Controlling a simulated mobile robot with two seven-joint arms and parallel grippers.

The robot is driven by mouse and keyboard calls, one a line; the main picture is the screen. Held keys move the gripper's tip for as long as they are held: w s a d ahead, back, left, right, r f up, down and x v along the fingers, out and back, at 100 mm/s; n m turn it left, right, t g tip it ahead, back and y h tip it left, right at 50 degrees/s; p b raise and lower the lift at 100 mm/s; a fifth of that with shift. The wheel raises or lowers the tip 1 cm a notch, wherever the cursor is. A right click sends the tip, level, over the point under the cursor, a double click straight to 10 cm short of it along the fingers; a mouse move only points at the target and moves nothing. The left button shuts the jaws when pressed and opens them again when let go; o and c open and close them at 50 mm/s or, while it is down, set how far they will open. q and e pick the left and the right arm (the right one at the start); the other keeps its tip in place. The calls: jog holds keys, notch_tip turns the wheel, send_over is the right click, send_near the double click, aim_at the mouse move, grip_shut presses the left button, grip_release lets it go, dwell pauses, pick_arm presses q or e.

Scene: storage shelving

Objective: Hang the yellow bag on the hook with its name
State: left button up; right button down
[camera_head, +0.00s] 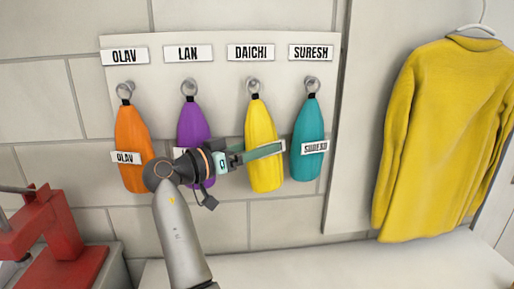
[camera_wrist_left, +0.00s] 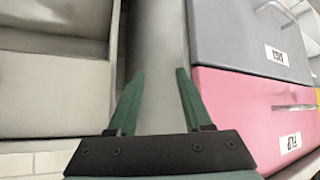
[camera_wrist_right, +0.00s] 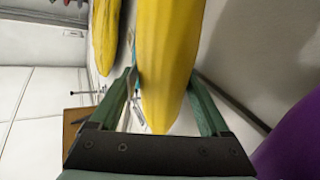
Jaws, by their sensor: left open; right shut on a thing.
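The yellow bag (camera_head: 261,119) is upright at the hook (camera_head: 254,83) under the DAICHI sign (camera_head: 250,52). Its ring overlaps that hook; I cannot tell whether the hook bears it. In the right wrist view the yellow bag (camera_wrist_right: 165,45) stands between the fingers (camera_wrist_right: 161,78). My left gripper (camera_wrist_left: 160,75) is open and empty in the left wrist view, and out of the head view.
Orange (camera_head: 131,135), purple (camera_head: 193,120) and teal (camera_head: 306,130) bags hang beneath OLAV, LAN and SURESH. The teal bag is close to my right fingertips. A yellow sweater (camera_head: 437,140) hangs at right. A red device (camera_head: 60,230) stands lower left. Grey and pink (camera_wrist_left: 245,110) boxes stand near my left gripper.

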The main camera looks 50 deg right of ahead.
aim_at(258, 113)
jog(key=shift+r, duration=0.1)
grip_release()
notch_tip(258, 113, up, 3)
jog(key=shift+f+b, duration=0.15)
jog(key=shift+b, duration=0.25)
jog(key=s+a+r+b, duration=0.2)
jog(key=s+a+r, duration=0.7)
jog(key=s+r, duration=0.1)
jog(key=shift+s+a+r, duration=0.15)
jog(key=shift+a, duration=0.25)
